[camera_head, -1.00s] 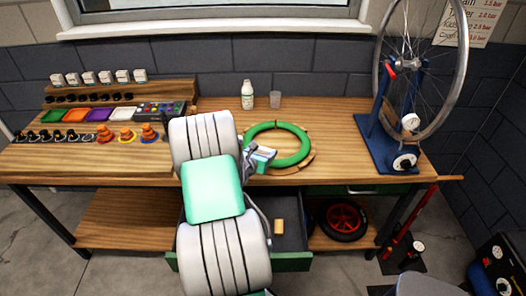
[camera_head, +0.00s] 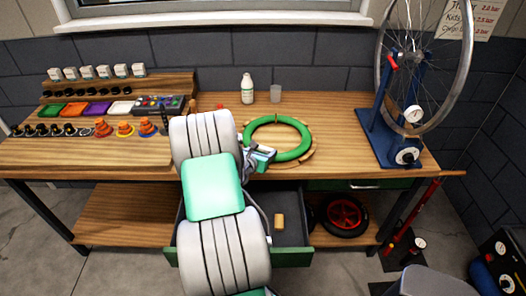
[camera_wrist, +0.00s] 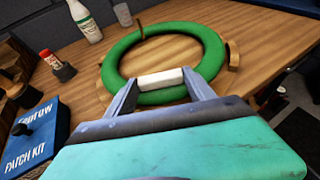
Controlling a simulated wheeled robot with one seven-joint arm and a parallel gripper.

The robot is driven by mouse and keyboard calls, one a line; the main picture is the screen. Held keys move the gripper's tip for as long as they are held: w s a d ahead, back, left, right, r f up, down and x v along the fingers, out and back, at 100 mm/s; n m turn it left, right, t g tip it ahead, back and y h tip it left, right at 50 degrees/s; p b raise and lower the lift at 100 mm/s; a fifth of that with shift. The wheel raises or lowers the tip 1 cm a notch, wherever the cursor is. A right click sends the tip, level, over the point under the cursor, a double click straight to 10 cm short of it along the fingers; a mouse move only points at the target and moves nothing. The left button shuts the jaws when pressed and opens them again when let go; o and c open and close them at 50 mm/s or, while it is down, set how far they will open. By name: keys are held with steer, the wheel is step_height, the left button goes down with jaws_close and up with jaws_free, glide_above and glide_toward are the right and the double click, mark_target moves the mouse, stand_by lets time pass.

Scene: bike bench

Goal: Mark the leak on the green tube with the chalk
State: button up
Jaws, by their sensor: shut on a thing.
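The green tube (camera_head: 309,141) lies as a ring on the workbench, with small wooden pieces around it. It also shows in the wrist view (camera_wrist: 205,40). My gripper (camera_wrist: 162,80) is shut on the white chalk (camera_wrist: 160,79), which lies crosswise between the fingertips. In the wrist view the chalk overlaps the near part of the tube; I cannot tell whether it touches. In the head view my gripper (camera_head: 262,156) is at the tube's near left side, and the chalk is hidden there. I see no leak on the tube.
A white bottle (camera_head: 247,90) and a clear cup (camera_head: 275,94) stand behind the tube. A blue patch kit box (camera_wrist: 36,140) is left in the wrist view. A wheel stand (camera_head: 385,135) stands at right. An open drawer (camera_head: 290,255) is below the bench.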

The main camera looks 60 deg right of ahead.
steer(key=shift+f, duration=0.15)
steer(key=shift+s, duration=0.1)
steer(key=shift+s+a+p, duration=0.2)
steer(key=shift+s+p, duration=0.15)
steer(key=shift+s, duration=0.2)
steer(key=shift+w, duration=0.15)
steer(key=shift+w+a+b, duration=0.1)
steer(key=shift+w+b, duration=0.25)
steer(key=shift+w, duration=0.7)
step_height(320, 180, up, 7)
steer(key=p, duration=0.6)
